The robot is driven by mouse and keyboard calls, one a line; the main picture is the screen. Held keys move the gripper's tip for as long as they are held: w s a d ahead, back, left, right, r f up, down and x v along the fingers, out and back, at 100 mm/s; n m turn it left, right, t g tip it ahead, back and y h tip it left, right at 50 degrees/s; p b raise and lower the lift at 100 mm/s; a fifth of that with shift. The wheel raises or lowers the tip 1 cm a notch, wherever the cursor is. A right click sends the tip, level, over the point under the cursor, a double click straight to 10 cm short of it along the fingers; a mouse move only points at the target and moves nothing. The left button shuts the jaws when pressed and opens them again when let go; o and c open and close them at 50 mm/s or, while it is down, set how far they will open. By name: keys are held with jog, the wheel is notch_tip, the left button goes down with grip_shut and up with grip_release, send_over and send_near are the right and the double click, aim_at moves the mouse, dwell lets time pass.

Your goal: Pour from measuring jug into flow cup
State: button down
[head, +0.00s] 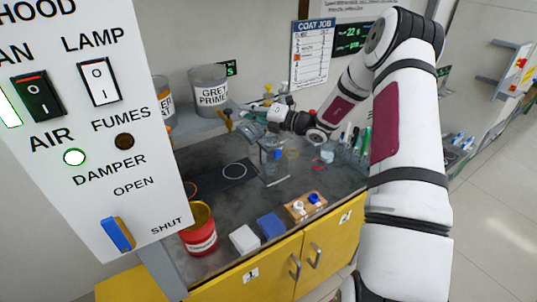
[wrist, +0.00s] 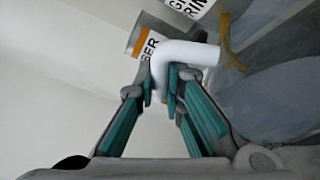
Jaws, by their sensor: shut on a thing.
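My gripper (head: 270,119) is above the back of the bench in the head view. In the wrist view its teal fingers (wrist: 171,92) are shut on the white handle of the measuring jug (wrist: 190,53). The jug's clear grey body (wrist: 268,103) fills the right of that view and looks tilted. In the head view the jug (head: 249,129) shows small at the left of my gripper. A small bluish vessel on a stand (head: 270,156), perhaps the flow cup, stands below and to the right of the jug. Liquid level and any stream are too small to tell.
Grey primer tin (head: 209,91) stands on the shelf behind the jug. A black mat with a white ring (head: 234,171) lies left of the stand. Bottles and pens (head: 355,142) stand to the right.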

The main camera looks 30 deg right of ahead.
jog(key=shift+d+r+m, duration=0.2)
jog(key=shift+d+m, duration=0.1)
jog(key=shift+d, duration=0.1)
dwell(3.0)
dwell(0.4)
jog(key=shift+s+a+f+n, duration=0.1)
jog(key=shift+a+f+n, duration=0.2)
jog(key=shift+a+n, duration=0.4)
jog(key=shift+a+f+n+g+p, duration=0.3)
jog(key=shift+a+n+p, duration=0.05)
jog(key=shift+n, duration=0.05)
jog(key=shift+f, duration=0.1)
